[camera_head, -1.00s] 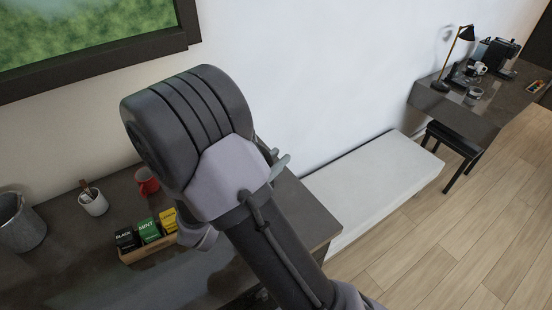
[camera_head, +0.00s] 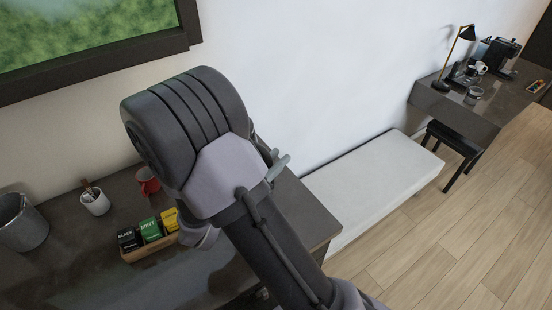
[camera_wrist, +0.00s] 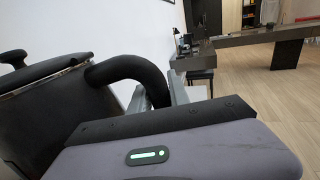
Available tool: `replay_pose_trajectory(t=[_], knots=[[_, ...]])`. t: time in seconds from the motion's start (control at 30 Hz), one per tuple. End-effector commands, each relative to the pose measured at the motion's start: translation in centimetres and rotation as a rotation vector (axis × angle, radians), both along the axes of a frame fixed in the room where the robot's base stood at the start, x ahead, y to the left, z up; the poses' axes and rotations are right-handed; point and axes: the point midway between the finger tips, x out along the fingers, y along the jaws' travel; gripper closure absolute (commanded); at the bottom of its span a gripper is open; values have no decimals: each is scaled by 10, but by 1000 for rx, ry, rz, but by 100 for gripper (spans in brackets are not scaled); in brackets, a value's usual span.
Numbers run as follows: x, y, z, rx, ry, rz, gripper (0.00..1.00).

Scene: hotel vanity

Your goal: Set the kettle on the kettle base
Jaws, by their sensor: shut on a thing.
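The kettle (camera_wrist: 55,105) fills the left of the wrist view, with a dark body, a lid with a black knob and a thick curved black handle (camera_wrist: 135,72). My gripper (camera_wrist: 170,92) is shut on the kettle's handle; its grey fingers show on either side of it. The kettle's underside is out of the picture. I cannot identify the kettle base in either view.
The dark near counter (camera_head: 85,265) bears a grey bucket (camera_head: 22,225), a white cup (camera_head: 96,204), a red mug (camera_head: 147,181) and a tea box (camera_head: 152,247). A white bench (camera_head: 375,180) stands right of it. A far desk (camera_head: 455,105) holds a lamp (camera_head: 443,85) and a coffee machine (camera_head: 497,55).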

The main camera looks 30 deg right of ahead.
Motion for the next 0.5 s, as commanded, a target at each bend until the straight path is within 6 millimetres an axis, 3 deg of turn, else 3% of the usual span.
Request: replay_pose_trajectory(t=[0.5], knots=[[0, 0, -5, 1, -5, -1, 100]])
